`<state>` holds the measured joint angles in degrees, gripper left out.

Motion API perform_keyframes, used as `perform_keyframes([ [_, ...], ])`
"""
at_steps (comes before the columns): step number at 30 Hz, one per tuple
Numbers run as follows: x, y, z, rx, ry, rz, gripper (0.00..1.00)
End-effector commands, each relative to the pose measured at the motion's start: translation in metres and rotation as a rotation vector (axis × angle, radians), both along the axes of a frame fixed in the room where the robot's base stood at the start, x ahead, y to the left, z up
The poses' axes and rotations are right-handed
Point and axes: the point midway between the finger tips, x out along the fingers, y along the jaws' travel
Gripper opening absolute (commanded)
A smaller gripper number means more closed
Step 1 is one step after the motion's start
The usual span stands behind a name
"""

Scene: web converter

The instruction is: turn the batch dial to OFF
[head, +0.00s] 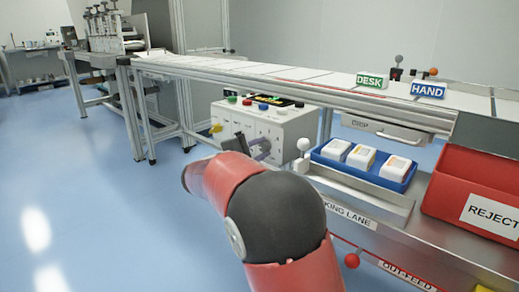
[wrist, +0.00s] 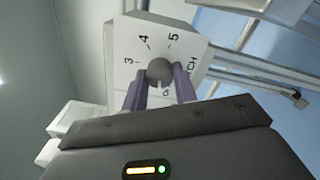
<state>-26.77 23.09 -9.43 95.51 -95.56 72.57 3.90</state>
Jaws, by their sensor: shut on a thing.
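The batch dial (wrist: 160,70) is a round grey knob on a white panel face (wrist: 120,72), seen in the wrist view. Numbers 3, 4 and 5 show around its upper side. Lettering ending in "CH" runs at its right, partly hidden. A light mark shows at the knob's lower edge, near lettering too covered to read. My gripper (wrist: 160,80) has its two purple fingers shut on the knob, one on each side. In the head view my gripper (head: 261,147) is at the front of the white control box (head: 285,128), and the knob is hidden there.
A blue tray (head: 330,160) with white packs and a red bin (head: 455,190) are further right.

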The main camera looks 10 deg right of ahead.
Motion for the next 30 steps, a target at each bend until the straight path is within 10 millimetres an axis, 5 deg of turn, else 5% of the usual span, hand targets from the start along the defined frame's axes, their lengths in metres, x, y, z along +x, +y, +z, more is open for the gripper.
perform_keyframes([
  [6, 0.000, 0.001, -0.001, 0.000, 0.001, 0.002, 0.50],
  [16, -0.002, 0.004, 0.000, 0.001, 0.001, 0.002, 0.50],
  [30, -0.042, 0.060, -0.001, 0.001, 0.002, 0.004, 0.50],
])
